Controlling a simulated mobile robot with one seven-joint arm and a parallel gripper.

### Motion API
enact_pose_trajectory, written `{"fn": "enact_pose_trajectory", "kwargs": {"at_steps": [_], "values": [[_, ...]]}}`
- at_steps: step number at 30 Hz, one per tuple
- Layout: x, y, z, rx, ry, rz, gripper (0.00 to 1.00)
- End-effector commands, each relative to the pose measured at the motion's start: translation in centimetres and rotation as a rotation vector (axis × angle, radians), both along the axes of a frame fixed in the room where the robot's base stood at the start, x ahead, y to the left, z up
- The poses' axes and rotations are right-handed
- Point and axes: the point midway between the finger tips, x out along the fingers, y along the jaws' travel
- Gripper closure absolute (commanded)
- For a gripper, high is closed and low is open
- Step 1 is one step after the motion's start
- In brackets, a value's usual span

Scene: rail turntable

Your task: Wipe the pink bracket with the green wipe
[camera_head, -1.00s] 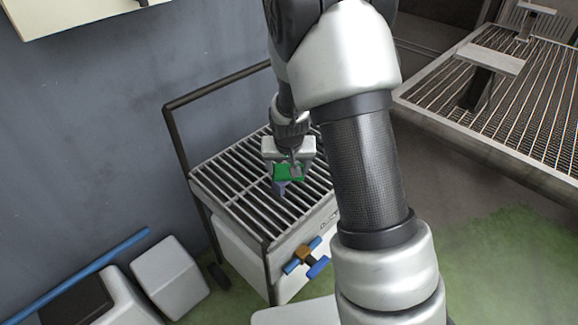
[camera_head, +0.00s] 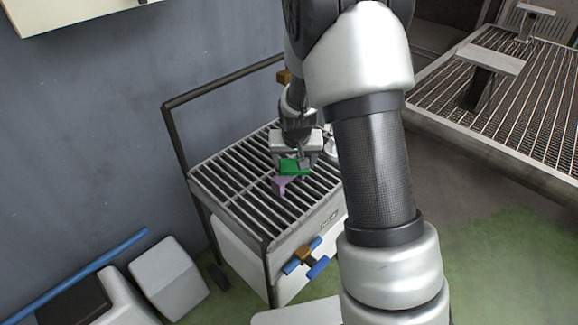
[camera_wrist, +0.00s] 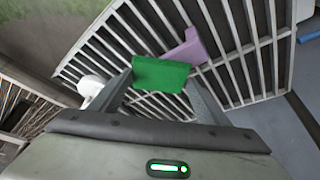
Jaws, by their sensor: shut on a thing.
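The green wipe (camera_wrist: 160,74) is held between the fingertips of my gripper (camera_wrist: 160,85), which is shut on it. In the head view the wipe (camera_head: 294,167) hangs under my gripper (camera_head: 296,160) above the slatted cart top. The pink bracket (camera_head: 279,185) stands on the slats just below and left of the wipe. In the wrist view the bracket (camera_wrist: 186,49) shows just beyond the wipe, which hides part of it. I cannot tell whether wipe and bracket touch.
The slatted cart (camera_head: 236,205) has a dark rail at its back left. A white rounded thing (camera_wrist: 92,86) shows beside the gripper. A blue and orange valve-like part (camera_head: 303,256) is on the cart's front. A mesh-topped table (camera_head: 540,100) stands at right.

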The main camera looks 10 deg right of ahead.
Motion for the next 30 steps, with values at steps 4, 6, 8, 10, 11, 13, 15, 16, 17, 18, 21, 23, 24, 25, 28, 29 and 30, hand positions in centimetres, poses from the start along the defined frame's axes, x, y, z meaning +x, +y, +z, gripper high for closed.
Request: {"fn": "enact_pose_trajectory", "kwargs": {"at_steps": [4, 6, 8, 10, 11, 13, 15, 16, 17, 18, 21, 23, 24, 25, 28, 29, 30], "values": [[-0.2, -0.1, -0.3, -0.002, 0.006, 0.0, 0.48], [-0.5, 0.3, -0.3, -0.002, 0.008, 0.001, 0.48], [-0.8, 0.8, -0.3, -0.001, 0.009, 0.002, 0.48], [-1.2, 1.4, -0.3, -0.002, 0.009, 0.003, 0.48], [-1.3, 1.6, -0.2, -0.002, 0.009, 0.003, 0.48], [-1.7, 2.2, -0.2, -0.002, 0.009, 0.003, 0.48], [-2.1, 2.7, -0.2, -0.002, 0.011, 0.004, 0.48], [-2.2, 3.0, -0.2, -0.001, 0.009, 0.004, 0.48], [-2.3, 3.2, -0.2, -0.002, 0.01, 0.004, 0.48], [-2.5, 3.4, -0.2, -0.002, 0.009, 0.003, 0.48], [-2.9, 3.9, -0.2, -0.001, 0.01, 0.002, 0.48], [-3.0, 4.0, -0.2, -0.001, 0.01, 0.002, 0.48], [-3.0, 4.1, -0.2, -0.001, 0.009, 0.001, 0.48], [-3.0, 4.0, -0.2, -0.001, 0.009, 0.001, 0.48], [-2.6, 3.5, -0.2, 0.0, 0.008, -0.003, 0.48], [-2.5, 3.3, -0.2, 0.0, 0.007, -0.004, 0.48], [-2.3, 3.0, -0.2, 0.0, 0.007, -0.004, 0.48]]}}
